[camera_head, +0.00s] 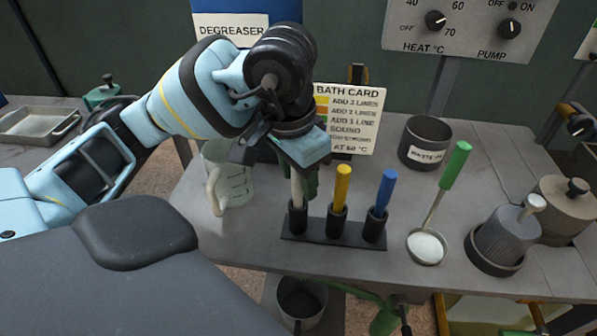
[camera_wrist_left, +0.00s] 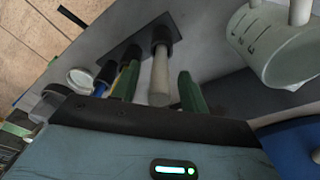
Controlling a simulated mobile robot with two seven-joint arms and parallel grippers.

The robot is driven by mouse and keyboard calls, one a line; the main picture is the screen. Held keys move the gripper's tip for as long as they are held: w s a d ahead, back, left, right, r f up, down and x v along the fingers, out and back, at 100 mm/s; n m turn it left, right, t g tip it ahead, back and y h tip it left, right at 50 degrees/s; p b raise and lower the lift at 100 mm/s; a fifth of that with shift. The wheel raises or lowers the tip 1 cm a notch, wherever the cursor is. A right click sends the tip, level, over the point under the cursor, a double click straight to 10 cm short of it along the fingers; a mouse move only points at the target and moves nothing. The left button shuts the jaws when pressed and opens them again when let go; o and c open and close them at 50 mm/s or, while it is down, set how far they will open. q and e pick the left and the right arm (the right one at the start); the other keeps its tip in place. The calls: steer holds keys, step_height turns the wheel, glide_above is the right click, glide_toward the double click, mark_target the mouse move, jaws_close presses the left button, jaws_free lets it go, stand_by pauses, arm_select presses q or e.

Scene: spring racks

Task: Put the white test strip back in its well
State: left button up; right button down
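The white test strip (camera_head: 296,190) stands about upright at the left well of the dark rack (camera_head: 333,243). Its lower end is hidden inside the well's black cup (camera_head: 298,217). My left gripper (camera_head: 304,184) is above this well, pointing down. In the left wrist view, its two green fingers (camera_wrist_left: 160,90) stand on either side of the white strip (camera_wrist_left: 160,72), with a gap showing on both sides. The gripper is open around the strip's upper part. A yellow strip (camera_head: 342,185) and a blue strip (camera_head: 386,190) stand in the other two wells. My right gripper is not in view.
A ladle with a green handle (camera_head: 456,165) lies right of the rack. A waste cup (camera_head: 425,145) and a bath card (camera_head: 350,118) stand behind. A grey knurled pot (camera_head: 503,240) is at right.

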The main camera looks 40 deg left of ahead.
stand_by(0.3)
arm_select(q)
step_height(320, 180, up, 3)
steer(key=shift+s+f, duration=0.1)
steer(key=shift+s, duration=0.05)
steer(key=r, duration=0.2)
steer(key=r+p, duration=0.1)
steer(key=r, duration=0.1)
steer(key=shift+s+a, duration=0.1)
steer(key=shift+s, duration=0.1)
steer(key=shift+s+r, duration=0.15)
steer(key=shift+r, duration=0.35)
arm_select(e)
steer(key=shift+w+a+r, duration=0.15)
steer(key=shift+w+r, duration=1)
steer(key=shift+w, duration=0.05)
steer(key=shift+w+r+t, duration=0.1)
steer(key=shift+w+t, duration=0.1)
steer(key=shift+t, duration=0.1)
